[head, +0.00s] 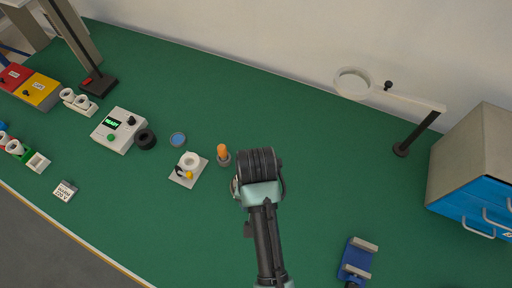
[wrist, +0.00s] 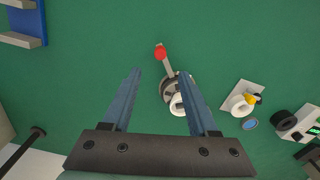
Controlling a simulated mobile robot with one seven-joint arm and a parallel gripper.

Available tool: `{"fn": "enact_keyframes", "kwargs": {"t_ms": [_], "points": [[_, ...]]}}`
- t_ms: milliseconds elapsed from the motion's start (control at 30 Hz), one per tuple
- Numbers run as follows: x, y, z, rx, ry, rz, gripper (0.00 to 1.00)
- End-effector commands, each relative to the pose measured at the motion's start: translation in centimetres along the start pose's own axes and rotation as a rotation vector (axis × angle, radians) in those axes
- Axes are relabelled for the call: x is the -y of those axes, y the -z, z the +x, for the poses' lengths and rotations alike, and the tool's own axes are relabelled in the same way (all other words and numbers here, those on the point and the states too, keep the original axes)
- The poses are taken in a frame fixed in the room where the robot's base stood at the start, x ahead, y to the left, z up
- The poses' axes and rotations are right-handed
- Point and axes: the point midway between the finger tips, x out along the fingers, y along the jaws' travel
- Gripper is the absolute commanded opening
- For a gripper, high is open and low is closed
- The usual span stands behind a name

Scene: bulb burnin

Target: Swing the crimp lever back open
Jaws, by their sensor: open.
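The crimp lever (wrist: 168,64) shows in the wrist view as a pale arm with a red knob (wrist: 160,52) at its end. It runs from a round grey crimp base (wrist: 166,91) with a white ring (wrist: 177,106) on it. My gripper (wrist: 158,72) is open, its two blue fingers apart and empty. In the wrist picture the lever shows between the fingertips; I cannot tell the height gap, and no contact is visible. In the head view my arm hides most of the crimp base, with only a sliver (head: 235,187) at its left; the lever is hidden.
A white plate (head: 183,179) with a ring, a blue disc (head: 178,139) and a tester box (head: 118,130) lie farther left. A blue stand (head: 354,262) is front right; the green table between is clear.

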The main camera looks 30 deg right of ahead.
Motion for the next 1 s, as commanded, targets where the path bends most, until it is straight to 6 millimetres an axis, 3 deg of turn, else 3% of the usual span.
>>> {"fn": "enact_keyframes", "kwargs": {"t_ms": [300, 500, 700, 967, 1000], "points": [[0.0, 0.0, 6.7, 0.001, -0.001, -0.001, 0.59], [0.0, 0.1, 9.5, -0.003, 0.001, -0.001, 0.59], [0.1, 0.1, 10.6, -0.004, 0.002, -0.001, 0.59], [0.1, 0.1, 10.7, -0.005, 0.002, -0.002, 0.59], [0.1, 0.1, 10.7, -0.005, 0.002, -0.002, 0.54]]}}
